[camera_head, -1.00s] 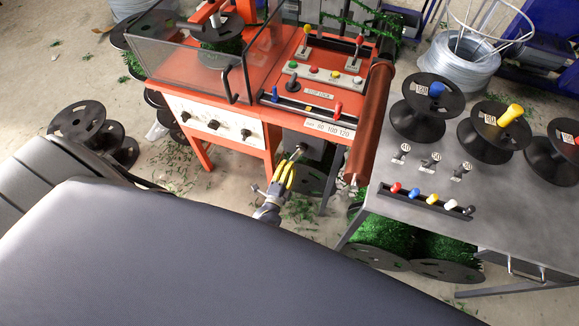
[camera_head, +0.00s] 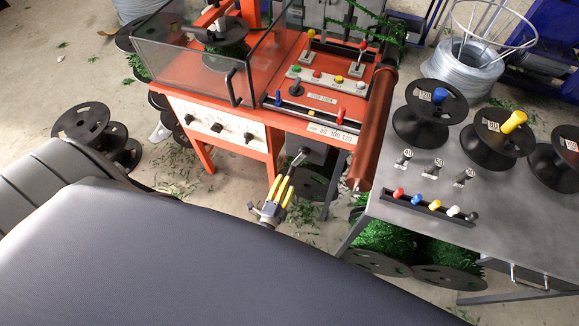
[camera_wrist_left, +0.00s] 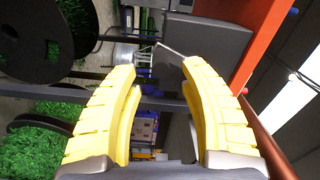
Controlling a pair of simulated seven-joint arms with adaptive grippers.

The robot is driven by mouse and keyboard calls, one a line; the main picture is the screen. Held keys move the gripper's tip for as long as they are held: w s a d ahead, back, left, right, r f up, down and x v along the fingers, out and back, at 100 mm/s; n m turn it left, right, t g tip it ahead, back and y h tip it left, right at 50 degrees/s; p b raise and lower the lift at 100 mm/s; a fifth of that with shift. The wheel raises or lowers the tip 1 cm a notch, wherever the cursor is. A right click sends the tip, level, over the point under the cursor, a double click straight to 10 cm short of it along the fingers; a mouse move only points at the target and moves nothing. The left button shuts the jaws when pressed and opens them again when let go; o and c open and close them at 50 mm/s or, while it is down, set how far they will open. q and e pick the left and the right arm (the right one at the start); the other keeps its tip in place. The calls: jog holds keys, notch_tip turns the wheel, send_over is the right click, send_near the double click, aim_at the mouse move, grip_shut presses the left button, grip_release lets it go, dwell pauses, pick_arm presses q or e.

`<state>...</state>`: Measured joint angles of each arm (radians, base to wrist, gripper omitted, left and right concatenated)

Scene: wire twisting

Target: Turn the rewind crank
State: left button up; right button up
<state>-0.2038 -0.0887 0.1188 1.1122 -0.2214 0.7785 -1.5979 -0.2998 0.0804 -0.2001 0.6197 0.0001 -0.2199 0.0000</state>
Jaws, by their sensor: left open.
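The orange machine (camera_head: 270,120) stands at the upper middle of the head view, with a grey box (camera_head: 308,150) under its right part. A thin metal rod, which looks like the rewind crank (camera_head: 299,158), sticks out from this box. In the left wrist view the bent crank rod (camera_wrist_left: 172,49) shows just beyond the fingertips, beside the grey box (camera_wrist_left: 207,50). My left gripper (camera_head: 283,181) has yellow fingers and is open and empty below the crank. In the wrist view its fingertips (camera_wrist_left: 158,66) stand wide apart, with nothing between them. My right gripper is not in view.
A grey table (camera_head: 450,215) with black spools (camera_head: 428,110) and a row of coloured knobs stands to the right. A clear guard (camera_head: 200,70) encloses a spool on the machine. Green rolls (camera_head: 385,240) lie under the table. Cut green bits litter the floor.

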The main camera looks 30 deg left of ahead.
pick_arm(q)
jog(key=shift+s+d, duration=0.15)
jog(key=shift+s, duration=1.25)
jog(key=shift+s+d, duration=0.15)
jog(key=shift+s, duration=1.2)
jog(key=s+d+f+n+g+h, duration=0.15)
jog(key=s+f+n+g, duration=0.35)
jog(key=f, duration=0.5)
jog(key=s+d+f+n+g+h, duration=0.1)
jog(key=s+d+f+n+g, duration=0.2)
jog(key=s+f, duration=0.55)
jog(key=s+a+f+g, duration=0.2)
jog(key=s+f, duration=0.2)
jog(key=s, duration=0.3)
jog(key=s+a+f+n+g, duration=0.1)
jog(key=s+a+f+g, duration=0.1)
jog(key=s, duration=0.6)
jog(key=s+a+f+n+g, duration=0.1)
jog(key=s+a+f+g, duration=0.1)
jog(key=s+f+g, duration=0.2)
jog(key=s+f, duration=0.3)
jog(key=shift+s, duration=0.3)
jog(key=shift+d+f, duration=0.1)
